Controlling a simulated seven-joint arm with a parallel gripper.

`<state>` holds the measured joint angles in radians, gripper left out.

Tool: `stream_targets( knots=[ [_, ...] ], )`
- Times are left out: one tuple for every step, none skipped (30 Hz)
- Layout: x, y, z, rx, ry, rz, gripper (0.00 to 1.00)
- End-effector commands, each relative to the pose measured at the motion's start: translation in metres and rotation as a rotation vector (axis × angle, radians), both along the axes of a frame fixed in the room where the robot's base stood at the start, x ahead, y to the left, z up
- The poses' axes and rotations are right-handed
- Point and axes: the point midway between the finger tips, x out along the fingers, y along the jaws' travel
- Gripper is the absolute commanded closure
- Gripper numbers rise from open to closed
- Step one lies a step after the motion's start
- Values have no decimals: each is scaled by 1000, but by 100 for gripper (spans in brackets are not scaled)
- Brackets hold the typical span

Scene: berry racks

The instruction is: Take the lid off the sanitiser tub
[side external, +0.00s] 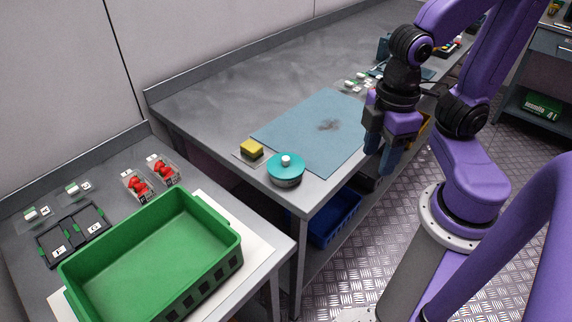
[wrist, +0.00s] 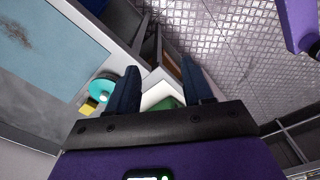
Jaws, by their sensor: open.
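The sanitiser tub (side external: 288,182) stands near the front corner of the grey bench, beside the blue mat. Its round teal lid (side external: 278,167) with a white knob sits on top of it. The lid also shows in the wrist view (wrist: 101,89), left of my fingers. My gripper (side external: 379,160) is open and empty, to the right of the tub and well apart from it, near the bench's front edge. In the wrist view, my two dark blue fingers (wrist: 163,85) are spread with nothing between them; the tub's body is mostly hidden under the lid there.
A yellow sponge (side external: 251,148) lies on a small tray left of the tub. The blue mat (side external: 300,125) has a dark smudge. A green crate (side external: 215,222) and clear packs of red berries (side external: 163,170) occupy the lower left bench. A blue bin (side external: 336,220) is underneath.

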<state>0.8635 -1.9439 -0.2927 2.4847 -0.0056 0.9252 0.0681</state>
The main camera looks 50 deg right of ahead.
Motion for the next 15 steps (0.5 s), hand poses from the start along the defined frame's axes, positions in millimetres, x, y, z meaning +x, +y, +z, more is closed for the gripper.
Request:
stream_targets(
  knots=[
    [8,4,1,-5,-1,-63,49],
    [13,6,3,-8,-2,-110,49],
    [21,9,5,-14,-5,-181,49],
    [27,12,6,-20,-8,-240,49],
    [34,14,7,-24,-10,-303,49],
    [43,18,9,-30,-13,-387,49],
    [50,21,11,-36,-17,-450,49],
    [56,23,12,-40,-20,-513,49],
    [65,26,14,-44,-26,-596,49],
    [71,29,15,-50,-30,-660,49],
    [78,31,17,-55,-33,-724,49],
    [86,34,18,-59,-40,-807,49],
    [92,36,20,-63,-45,-870,49],
    [98,39,21,-67,-51,-932,49],
    [106,41,23,-72,-59,-1018,49]
  ],
)
